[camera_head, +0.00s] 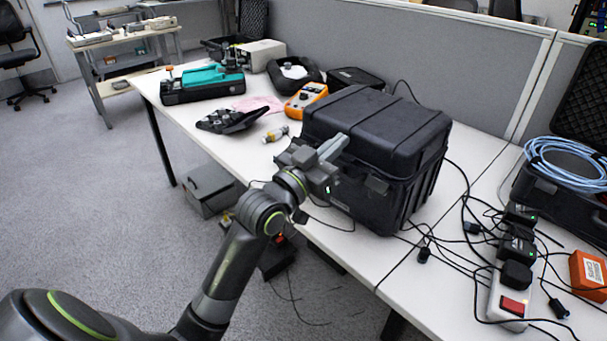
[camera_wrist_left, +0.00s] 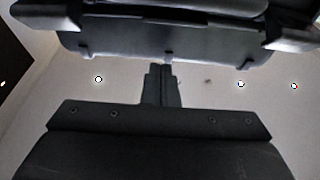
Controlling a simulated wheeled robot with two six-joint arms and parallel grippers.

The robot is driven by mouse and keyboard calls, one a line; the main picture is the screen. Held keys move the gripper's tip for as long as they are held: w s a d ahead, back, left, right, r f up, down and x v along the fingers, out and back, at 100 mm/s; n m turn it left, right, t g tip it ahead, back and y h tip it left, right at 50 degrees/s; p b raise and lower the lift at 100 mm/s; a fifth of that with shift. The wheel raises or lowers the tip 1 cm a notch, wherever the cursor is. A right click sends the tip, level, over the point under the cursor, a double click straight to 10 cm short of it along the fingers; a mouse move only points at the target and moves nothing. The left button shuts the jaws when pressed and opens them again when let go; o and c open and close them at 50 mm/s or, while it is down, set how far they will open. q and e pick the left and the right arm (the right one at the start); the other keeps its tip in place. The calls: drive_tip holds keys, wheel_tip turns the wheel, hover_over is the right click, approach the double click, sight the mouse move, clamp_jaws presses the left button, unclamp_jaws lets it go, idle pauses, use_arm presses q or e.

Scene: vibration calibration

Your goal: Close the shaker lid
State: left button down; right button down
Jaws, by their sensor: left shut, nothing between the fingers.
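The shaker is a black hard case (camera_head: 400,195) on the white table, with its lid (camera_head: 375,115) on top. In the head view the lid lies down over the body; I cannot tell whether it is fully seated. My left gripper (camera_head: 338,147) is at the front left of the case, close to the lid's front edge; contact is unclear. In the left wrist view its fingers (camera_wrist_left: 162,85) are together and empty, with a dark edge of the case (camera_wrist_left: 165,45) beyond them. My right gripper is in neither view.
An orange multimeter (camera_head: 305,99), a small cylindrical part (camera_head: 275,134) and a black tray (camera_head: 232,118) lie left of the case. Cables and a power strip (camera_head: 508,305) clutter the right. A grey partition (camera_head: 430,60) stands behind. A grey box (camera_head: 210,190) sits on the floor.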

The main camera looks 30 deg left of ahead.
use_arm(q)
drive_tip(key=f+v, duration=0.1)
drive_tip(key=v, duration=0.8)
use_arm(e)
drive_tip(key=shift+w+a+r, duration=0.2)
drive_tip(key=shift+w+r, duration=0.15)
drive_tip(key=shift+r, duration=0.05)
